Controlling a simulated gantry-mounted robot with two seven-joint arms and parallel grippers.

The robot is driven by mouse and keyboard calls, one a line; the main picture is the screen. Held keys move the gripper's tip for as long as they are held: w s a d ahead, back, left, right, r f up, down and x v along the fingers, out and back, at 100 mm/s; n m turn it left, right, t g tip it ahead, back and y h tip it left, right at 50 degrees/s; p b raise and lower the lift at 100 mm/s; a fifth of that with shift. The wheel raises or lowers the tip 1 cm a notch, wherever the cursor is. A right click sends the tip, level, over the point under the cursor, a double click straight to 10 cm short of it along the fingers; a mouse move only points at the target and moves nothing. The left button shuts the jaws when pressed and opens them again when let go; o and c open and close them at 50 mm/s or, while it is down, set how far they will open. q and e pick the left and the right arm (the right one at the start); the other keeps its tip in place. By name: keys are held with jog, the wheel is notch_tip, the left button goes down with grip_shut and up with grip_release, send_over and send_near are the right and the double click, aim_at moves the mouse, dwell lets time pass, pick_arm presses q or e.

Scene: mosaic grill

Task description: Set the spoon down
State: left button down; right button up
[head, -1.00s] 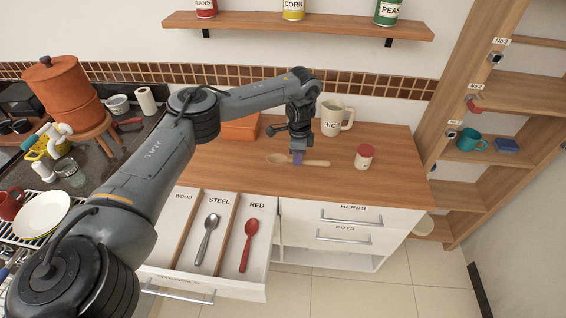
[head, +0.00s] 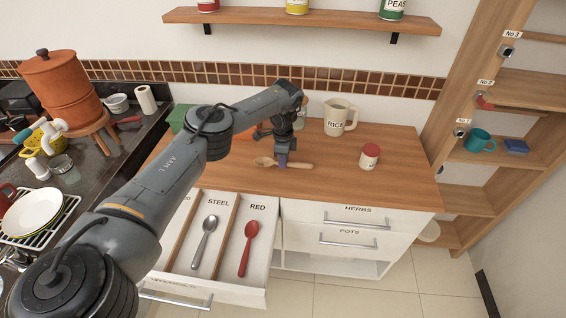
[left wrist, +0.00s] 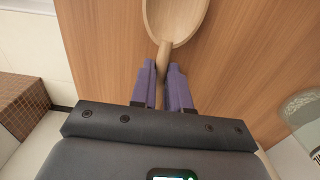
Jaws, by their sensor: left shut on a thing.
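The wooden spoon (head: 265,162) is at the wooden countertop (head: 330,182), its bowl to the left and its handle to the right. My left gripper (head: 283,161) points down and is shut on the spoon's handle near the bowl. In the left wrist view the purple fingers (left wrist: 163,88) close around the handle, with the spoon bowl (left wrist: 175,18) beyond them. I cannot tell whether the spoon touches the counter. My right gripper is not in view.
An open drawer (head: 263,205) holds a steel spoon (head: 204,240) and a red spoon (head: 248,245); my arm partly hides its left compartment. A RICE pitcher (head: 338,118) and a red-lidded jar (head: 369,157) stand right of the gripper. The counter's front right is clear.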

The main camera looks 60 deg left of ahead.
pick_arm(q)
jog(key=shift+f, duration=0.3)
jog(key=shift+f, duration=0.1)
jog(key=c, duration=1.1)
grip_release()
jog(key=shift+r, duration=0.55)
notch_tip(320, 180, up, 4)
jog(key=shift+r+p, duration=0.1)
jog(key=shift+p, duration=0.6)
notch_tip(320, 180, up, 7)
jog(key=p, duration=0.4)
jog(key=shift+p, duration=0.35)
